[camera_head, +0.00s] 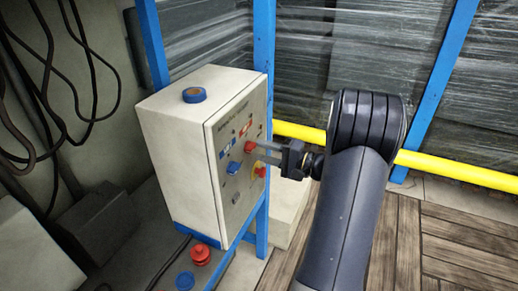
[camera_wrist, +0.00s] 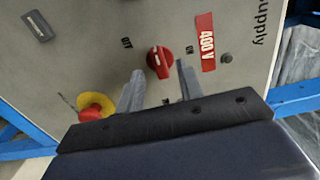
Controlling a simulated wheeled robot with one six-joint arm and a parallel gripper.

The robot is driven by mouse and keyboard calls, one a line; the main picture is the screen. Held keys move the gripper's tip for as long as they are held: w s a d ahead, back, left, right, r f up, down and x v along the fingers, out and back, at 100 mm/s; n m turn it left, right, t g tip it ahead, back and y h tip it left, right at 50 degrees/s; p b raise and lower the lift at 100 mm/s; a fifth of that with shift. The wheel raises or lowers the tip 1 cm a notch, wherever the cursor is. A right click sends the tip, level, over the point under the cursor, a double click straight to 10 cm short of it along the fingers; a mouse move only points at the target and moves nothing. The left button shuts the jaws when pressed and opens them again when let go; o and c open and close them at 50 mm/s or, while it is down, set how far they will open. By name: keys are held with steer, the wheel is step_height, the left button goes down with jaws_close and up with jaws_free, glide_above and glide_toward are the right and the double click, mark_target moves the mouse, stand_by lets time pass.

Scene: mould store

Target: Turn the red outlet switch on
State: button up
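The red outlet switch (camera_wrist: 160,62) is a round red rotary knob with a pale pointer line, on the grey front panel of a control box (camera_head: 175,145). In the wrist view, small markings sit to its left and right; the right one appears to read ON. In the head view the knob (camera_head: 250,147) is partly beside my fingertips. My gripper (camera_wrist: 160,85) is open, with its two fingers apart on the left and right of the knob's lower side. I cannot tell whether the fingers touch the knob.
A red mushroom button on a yellow plate (camera_wrist: 95,106) is left of my fingers. A red "400 V" label (camera_wrist: 205,42) is to the right. A blue knob (camera_head: 235,168) is on the panel. A yellow rail (camera_head: 455,171) runs behind my arm.

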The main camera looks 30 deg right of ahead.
steer(key=shift+x, duration=1.05)
jaws_close()
